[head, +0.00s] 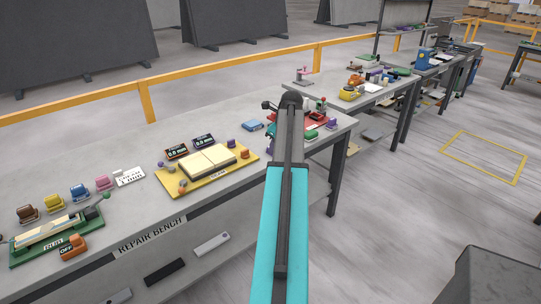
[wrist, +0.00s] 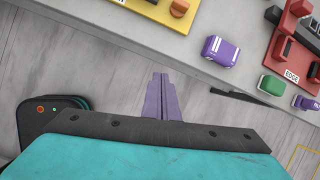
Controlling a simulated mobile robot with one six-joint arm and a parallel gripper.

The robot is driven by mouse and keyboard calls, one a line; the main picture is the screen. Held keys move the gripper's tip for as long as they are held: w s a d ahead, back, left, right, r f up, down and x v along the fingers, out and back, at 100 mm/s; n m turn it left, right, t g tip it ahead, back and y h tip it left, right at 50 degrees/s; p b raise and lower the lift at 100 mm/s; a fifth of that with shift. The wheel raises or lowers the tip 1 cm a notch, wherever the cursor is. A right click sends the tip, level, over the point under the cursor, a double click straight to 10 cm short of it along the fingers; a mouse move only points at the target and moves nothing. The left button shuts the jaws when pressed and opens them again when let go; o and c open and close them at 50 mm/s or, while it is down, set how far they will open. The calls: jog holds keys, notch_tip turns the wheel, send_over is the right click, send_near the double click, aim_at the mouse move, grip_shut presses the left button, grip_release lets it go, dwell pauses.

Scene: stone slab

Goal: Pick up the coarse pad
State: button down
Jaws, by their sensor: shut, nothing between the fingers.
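I cannot tell which item is the coarse pad. Several block-like pads stand at the left end of the bench in the head view: brown (head: 28,214), yellow (head: 54,202), blue (head: 79,193) and pink (head: 104,184). In the wrist view, a purple block with white stripes (wrist: 220,50) lies near the bench edge, with a green block (wrist: 271,85) to its right. My gripper (wrist: 160,78) shows there with its purple fingers closed together and empty, over the floor beside the bench edge. In the head view my arm hides it.
The repair bench (head: 130,220) bears a green fixture (head: 55,235), a yellow board with cream tiles (head: 208,160) and a blue block (head: 252,126). A red fixture marked EDGE (wrist: 291,45) stands at the right. More benches (head: 350,90) stand beyond. Open floor lies right.

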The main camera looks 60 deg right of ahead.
jog(key=shift+w+r+m, duration=0.15)
jog(key=shift+m, duration=1.25)
